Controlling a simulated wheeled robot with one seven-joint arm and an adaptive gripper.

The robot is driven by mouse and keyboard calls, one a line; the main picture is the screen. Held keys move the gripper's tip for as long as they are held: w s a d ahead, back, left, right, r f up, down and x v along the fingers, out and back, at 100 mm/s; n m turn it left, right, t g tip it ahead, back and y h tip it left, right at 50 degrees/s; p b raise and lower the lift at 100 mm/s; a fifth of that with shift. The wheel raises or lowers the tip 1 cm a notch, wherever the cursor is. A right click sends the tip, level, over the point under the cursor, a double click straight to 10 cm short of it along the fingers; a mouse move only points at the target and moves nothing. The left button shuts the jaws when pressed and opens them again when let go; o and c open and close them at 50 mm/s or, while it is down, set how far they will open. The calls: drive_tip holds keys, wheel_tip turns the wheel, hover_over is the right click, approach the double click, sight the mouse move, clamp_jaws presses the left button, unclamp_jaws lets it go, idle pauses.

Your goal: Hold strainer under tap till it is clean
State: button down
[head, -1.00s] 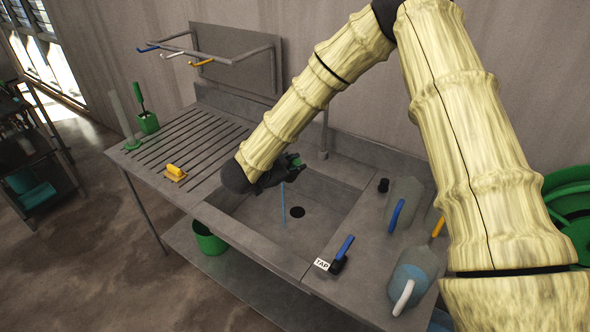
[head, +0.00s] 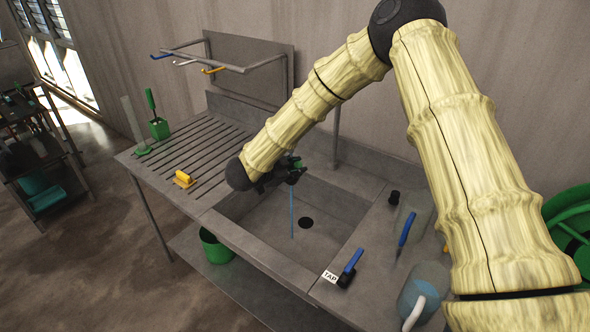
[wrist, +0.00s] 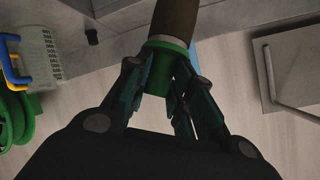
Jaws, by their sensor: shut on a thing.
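My gripper (wrist: 165,90) is shut on a green-rimmed thing, which I take to be the strainer (wrist: 169,46). A brown part extends from its green rim, away from my fingers, in the wrist view. In the head view my gripper (head: 277,174) is above the sink basin (head: 265,222), and only a small bit of green shows beyond its fingers. A thin blue water stream (head: 292,212) falls into the basin close to my gripper. Whether it strikes the strainer is hidden. The tap lever (head: 350,264) has a blue handle and stands beside a TAP label.
A rail with coloured hooks (head: 205,62) is behind. Clear jugs (head: 420,290) stand on the right ledge. A green bucket (head: 215,247) sits below.

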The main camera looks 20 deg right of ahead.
drive_tip(key=shift+w, duration=0.1)
drive_tip(key=shift+d, duration=0.1)
idle(0.4)
drive_tip(key=shift+d, duration=0.1)
drive_tip(key=shift+d, duration=0.4)
drive_tip(key=shift+a, duration=0.25)
drive_tip(key=shift+a, duration=0.4)
drive_tip(key=s+d+p, duration=0.1)
drive_tip(key=s, duration=0.7)
drive_tip(key=shift+d, duration=0.2)
idle(0.7)
